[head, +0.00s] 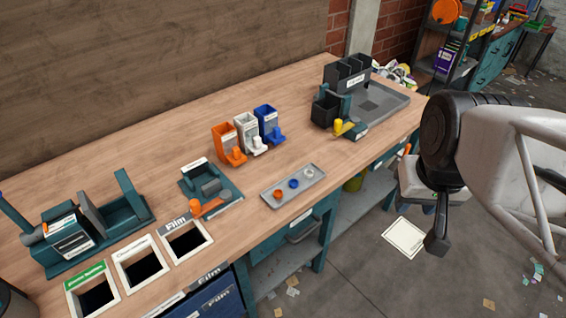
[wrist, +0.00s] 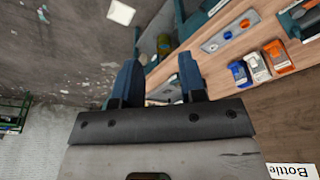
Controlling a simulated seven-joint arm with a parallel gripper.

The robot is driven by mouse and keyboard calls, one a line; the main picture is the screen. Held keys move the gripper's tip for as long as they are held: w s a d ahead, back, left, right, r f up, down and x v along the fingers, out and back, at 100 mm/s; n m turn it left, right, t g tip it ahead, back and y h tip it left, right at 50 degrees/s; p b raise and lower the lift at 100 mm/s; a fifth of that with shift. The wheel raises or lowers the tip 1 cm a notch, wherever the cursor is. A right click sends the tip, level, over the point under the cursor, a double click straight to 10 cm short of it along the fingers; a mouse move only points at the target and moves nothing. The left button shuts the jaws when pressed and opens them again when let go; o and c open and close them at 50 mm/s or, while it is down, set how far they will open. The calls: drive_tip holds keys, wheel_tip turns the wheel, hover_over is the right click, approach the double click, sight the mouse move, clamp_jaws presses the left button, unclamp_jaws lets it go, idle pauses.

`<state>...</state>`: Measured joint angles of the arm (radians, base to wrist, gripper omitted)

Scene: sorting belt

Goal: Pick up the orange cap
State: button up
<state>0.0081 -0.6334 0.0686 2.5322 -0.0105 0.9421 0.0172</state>
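The orange cap (head: 278,195) is a small ring-like piece at the near left end of a grey tray (head: 267,200) on the wooden bench. A blue cap (head: 294,184) and a white cap (head: 308,173) lie beside it in a row. In the wrist view the orange cap (wrist: 244,23) is at upper right, on the tray with the others. My gripper (wrist: 158,82) shows two blue fingers, spread apart with nothing between them. It is off the bench's front side, well apart from the cap. In the head view my arm largely hides the gripper.
Orange, white and blue dispensers (head: 247,133) stand behind the tray. A dark holder with a yellow part (head: 344,126) is to its right. A teal fixture with an orange knob (head: 207,207) and labelled bins (head: 139,262) are to its left. Bench around the tray is clear.

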drive_tip(key=n+g, duration=0.3)
drive_tip(key=n, duration=2.4)
hover_over(278, 193)
drive_tip(key=f, duration=2)
drive_tip(key=shift+s+d, duration=0.1)
drive_tip(key=shift+d, duration=0.15)
drive_tip(key=shift+a+f+n, duration=0.35)
drive_tip(key=shift+f+n, duration=0.05)
drive_tip(key=shift+f, duration=0.05)
drive_tip(key=shift+f, duration=1.25)
